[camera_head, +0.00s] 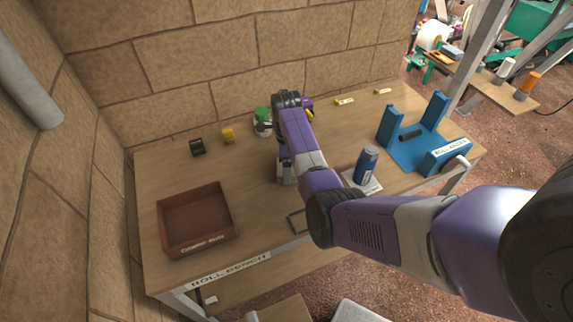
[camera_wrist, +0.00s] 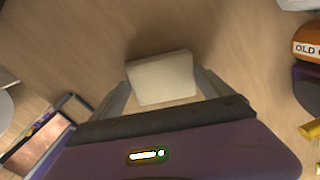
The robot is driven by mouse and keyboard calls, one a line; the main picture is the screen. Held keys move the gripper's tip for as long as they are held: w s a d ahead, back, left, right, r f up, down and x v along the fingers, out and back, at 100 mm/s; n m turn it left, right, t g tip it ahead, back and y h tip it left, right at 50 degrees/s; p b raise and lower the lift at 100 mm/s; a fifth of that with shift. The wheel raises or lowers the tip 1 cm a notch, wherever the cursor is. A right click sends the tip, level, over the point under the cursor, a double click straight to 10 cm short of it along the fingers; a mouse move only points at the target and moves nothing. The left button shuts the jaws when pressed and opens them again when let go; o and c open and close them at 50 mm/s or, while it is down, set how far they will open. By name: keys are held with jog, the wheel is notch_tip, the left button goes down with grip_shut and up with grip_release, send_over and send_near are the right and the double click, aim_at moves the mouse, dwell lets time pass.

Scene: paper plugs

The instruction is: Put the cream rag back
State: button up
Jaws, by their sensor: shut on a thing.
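The cream rag (camera_wrist: 162,78) shows in the wrist view as a pale, block-like piece between my two fingers. My gripper (camera_wrist: 163,88) is shut on it, with a finger touching each side. Wooden bench surface lies beyond it; I cannot tell how high the rag is held. In the head view my arm reaches over the middle of the bench (camera_head: 255,205). There a pale patch (camera_head: 287,171) shows under the wrist, and I cannot tell if it is rag or gripper. The fingertips are hidden by the arm.
An open brown box (camera_head: 196,244) stands at the bench's left front, its label unreadable. A blue can (camera_head: 366,165) stands on a pale pad right of my arm. A blue rack (camera_head: 410,151) is at right.

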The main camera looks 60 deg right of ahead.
jog(key=shift+f, duration=0.3)
jog(key=o, duration=1.1)
jog(key=shift+c, duration=0.2)
notch_tip(320, 180, up, 12)
jog(key=shift+r+b, duration=0.25)
jog(key=shift+b, duration=0.1)
